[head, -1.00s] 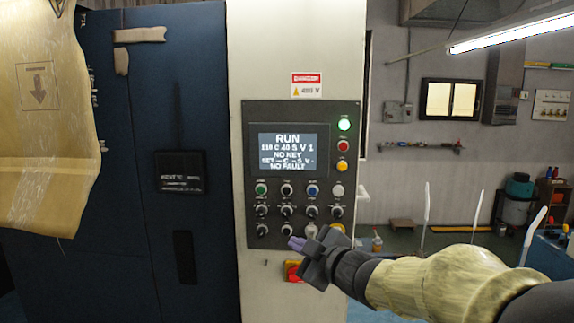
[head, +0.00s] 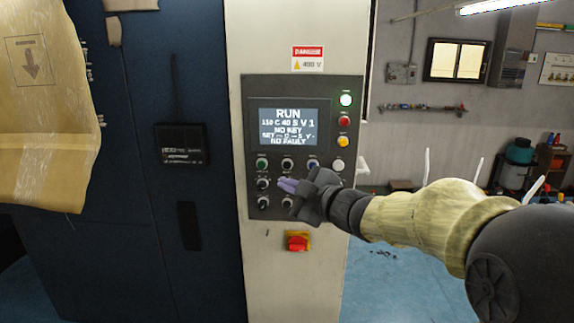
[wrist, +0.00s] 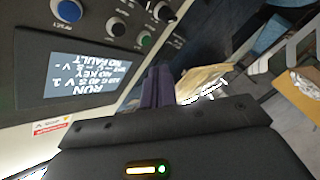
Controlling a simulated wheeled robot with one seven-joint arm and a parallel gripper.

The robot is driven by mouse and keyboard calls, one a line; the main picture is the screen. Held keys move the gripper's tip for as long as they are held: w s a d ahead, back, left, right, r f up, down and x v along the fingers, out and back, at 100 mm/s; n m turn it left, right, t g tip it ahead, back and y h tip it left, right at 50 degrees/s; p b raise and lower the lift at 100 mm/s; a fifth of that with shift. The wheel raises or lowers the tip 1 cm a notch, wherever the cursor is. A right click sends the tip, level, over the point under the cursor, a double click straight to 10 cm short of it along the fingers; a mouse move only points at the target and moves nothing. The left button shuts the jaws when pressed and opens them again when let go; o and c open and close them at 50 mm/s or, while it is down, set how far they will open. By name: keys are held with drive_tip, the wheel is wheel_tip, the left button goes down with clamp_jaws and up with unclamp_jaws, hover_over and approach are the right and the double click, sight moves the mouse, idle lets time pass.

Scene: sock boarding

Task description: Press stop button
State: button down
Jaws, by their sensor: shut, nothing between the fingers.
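The control panel (head: 252,150) is dark, on a pale machine column. Its screen (head: 288,127) reads RUN, NO KEY and NO FAULT. Below the screen, a row has a green button (head: 262,163), a dark button (head: 287,164), a blue button and a white button (head: 338,165). Most labels are too small to read, so I cannot tell which is stop. My gripper (head: 286,185) is shut and empty, its purple fingertips before the panel just below the dark button, hiding some knobs. Contact cannot be told. The wrist view shows the shut fingers (wrist: 157,87), the green button (wrist: 145,40) and blue button (wrist: 69,11).
Black knobs (head: 263,184) fill the lower panel. A red emergency knob on a yellow plate (head: 297,242) sits below it. A brown sheet (head: 45,100) hangs at left.

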sight(287, 165)
drive_tip(key=shift+w+d+p, duration=0.1)
drive_tip(key=shift+w+p, duration=1)
drive_tip(key=shift+w, duration=2.3)
drive_tip(key=shift+w, duration=0.4)
drive_tip(key=shift+w+p, duration=0.4)
drive_tip(key=shift+s+b, duration=0.45)
drive_tip(key=shift+s, duration=0.4)
